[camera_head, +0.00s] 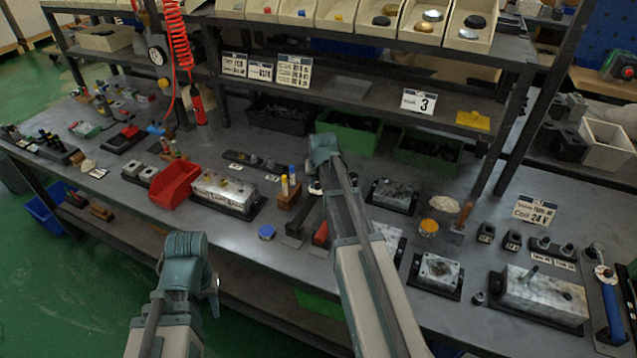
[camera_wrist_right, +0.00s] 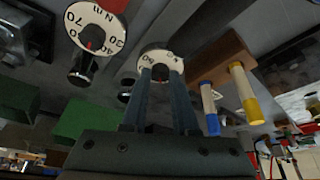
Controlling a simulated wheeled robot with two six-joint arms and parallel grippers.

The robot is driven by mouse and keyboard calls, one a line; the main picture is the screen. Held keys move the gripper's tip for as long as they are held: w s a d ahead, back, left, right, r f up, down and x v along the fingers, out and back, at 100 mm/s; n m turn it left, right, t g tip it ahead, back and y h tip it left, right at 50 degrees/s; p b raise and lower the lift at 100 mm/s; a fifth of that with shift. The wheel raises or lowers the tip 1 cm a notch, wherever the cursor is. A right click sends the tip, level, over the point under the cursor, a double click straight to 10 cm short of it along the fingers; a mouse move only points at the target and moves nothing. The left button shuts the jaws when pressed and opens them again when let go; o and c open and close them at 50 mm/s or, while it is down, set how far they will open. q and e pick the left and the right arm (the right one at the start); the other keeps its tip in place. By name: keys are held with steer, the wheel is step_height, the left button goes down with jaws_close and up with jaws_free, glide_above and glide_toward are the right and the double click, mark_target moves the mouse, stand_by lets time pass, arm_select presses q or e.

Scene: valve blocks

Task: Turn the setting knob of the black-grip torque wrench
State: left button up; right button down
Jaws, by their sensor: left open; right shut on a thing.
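The black-grip torque wrench (camera_head: 297,222) lies on the bench beside a wooden block, left of a red-grip wrench (camera_head: 321,233). In the right wrist view its white numbered dial (camera_wrist_right: 149,57) is at my fingertips. My right gripper (camera_wrist_right: 162,72) is shut on its setting knob, which the fingers mostly hide; in the head view the gripper (camera_head: 322,160) is above the wrenches. The red-grip wrench's dial and dark knob (camera_wrist_right: 94,36) are to the left in the wrist view. My left gripper (camera_head: 187,250) is in front of the bench, away from the wrenches; its fingertips are not clear.
The wooden block (camera_head: 289,198) with blue and yellow sticks stands close to the left of the wrench. A metal valve block (camera_head: 225,192) and red bin (camera_head: 175,184) are further left. A blue-lidded tin (camera_head: 266,232) is near the bench's front. Green crates (camera_head: 347,134) stand behind.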

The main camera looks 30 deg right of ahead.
steer(key=m, duration=0.2)
steer(key=m+g+h, duration=0.1)
steer(key=m, duration=0.1)
steer(key=shift+w+a, duration=0.15)
steer(key=shift+a, duration=0.05)
steer(key=shift+a+m+g+h, duration=0.1)
steer(key=shift+m+g+h, duration=0.45)
steer(key=shift+m, duration=1.55)
steer(key=c, duration=0.7)
jaws_free()
steer(key=shift+h, duration=0.25)
steer(key=shift+r, duration=0.1)
steer(key=p+v, duration=1.2)
steer(key=v, duration=0.1)
steer(key=shift+a+r+p, duration=0.1)
steer(key=shift+r+p, duration=0.2)
steer(key=shift+p, duration=0.1)
